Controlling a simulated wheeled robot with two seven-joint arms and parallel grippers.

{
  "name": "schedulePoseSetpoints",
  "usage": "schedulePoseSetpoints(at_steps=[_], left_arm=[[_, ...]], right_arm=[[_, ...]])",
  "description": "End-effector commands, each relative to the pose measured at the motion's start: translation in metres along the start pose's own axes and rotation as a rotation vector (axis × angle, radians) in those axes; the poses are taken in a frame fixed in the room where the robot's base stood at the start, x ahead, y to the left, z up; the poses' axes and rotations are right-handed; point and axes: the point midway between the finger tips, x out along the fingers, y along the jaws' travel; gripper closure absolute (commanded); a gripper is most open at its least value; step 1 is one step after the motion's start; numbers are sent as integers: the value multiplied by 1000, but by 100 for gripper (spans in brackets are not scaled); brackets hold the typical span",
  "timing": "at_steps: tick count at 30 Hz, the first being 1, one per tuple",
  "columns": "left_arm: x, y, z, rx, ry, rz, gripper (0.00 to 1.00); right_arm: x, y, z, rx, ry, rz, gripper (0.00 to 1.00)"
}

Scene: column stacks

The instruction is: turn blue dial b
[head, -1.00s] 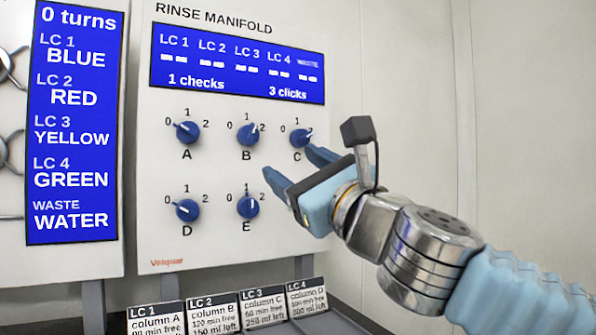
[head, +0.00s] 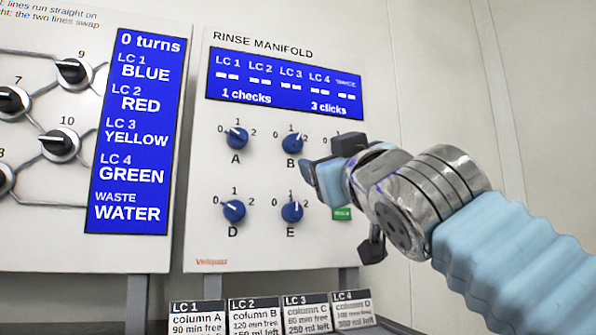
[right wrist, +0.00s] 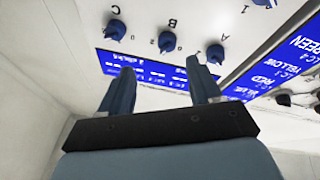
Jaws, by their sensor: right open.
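Blue dial B (head: 292,143) is on the rinse manifold panel, top row, with its white mark tilted up and right. My right gripper (head: 308,168) is just right of and below dial B in the head view and hides dial C. In the right wrist view, which is upside down, dial B (right wrist: 167,42) appears beyond the gap between the two spread fingertips (right wrist: 160,66). The gripper is open and empty, and no finger visibly touches the dial. My left gripper is not in view.
Dial A (head: 236,138), dial D (head: 234,211) and dial E (head: 292,211) are close by; dial C (right wrist: 115,30) shows in the wrist view. A blue display (head: 270,100) is above. A green patch (head: 342,213) is below my gripper. Label cards (head: 254,312) stand below the panel.

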Motion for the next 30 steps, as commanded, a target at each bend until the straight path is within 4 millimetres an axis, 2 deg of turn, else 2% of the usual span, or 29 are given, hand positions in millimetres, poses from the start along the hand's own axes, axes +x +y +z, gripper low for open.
schedulePoseSetpoints(at_steps=[1, 3, 8, 11, 22, 30], left_arm=[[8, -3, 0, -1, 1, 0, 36], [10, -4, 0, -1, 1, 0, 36], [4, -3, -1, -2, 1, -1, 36], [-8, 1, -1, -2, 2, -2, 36], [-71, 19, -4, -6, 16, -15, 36], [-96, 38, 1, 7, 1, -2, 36]], right_arm=[[-6, -6, -2, 110, 10, -2, 37], [-10, -9, -9, 239, 18, -6, 37], [-7, -9, -17, 350, 22, -9, 37], [6, -8, -20, 348, 20, -9, 37], [81, -7, -24, 344, 18, -9, 37], [117, -9, -22, 345, 21, -11, 37]])
